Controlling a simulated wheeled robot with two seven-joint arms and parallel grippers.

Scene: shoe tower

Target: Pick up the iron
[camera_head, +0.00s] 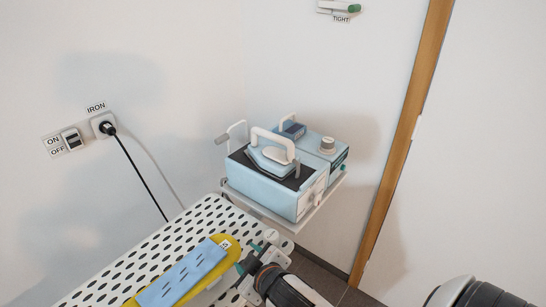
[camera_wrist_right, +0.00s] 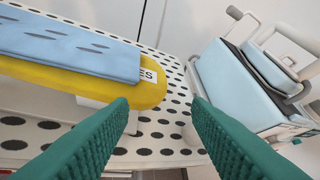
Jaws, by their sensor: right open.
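The iron (camera_head: 268,158), light blue with a white loop handle, rests on the dark top of a light blue base unit (camera_head: 265,190) at the board's far right end. In the right wrist view the iron (camera_wrist_right: 272,70) is at the upper right, partly cut off by the frame edge. My right gripper (camera_head: 258,250) is open, below and in front of the base unit, beside the yellow sleeve board. In the wrist view its green fingers (camera_wrist_right: 160,103) are spread with nothing between them. The left gripper is not in view.
The perforated ironing board (camera_head: 190,225) carries a yellow sleeve board (camera_head: 232,245) with blue cloth (camera_head: 185,275). A tray (camera_head: 318,208) supports the base unit. Walls stand behind and right. A plug cord (camera_head: 145,175) hangs at left from a socket labelled IRON.

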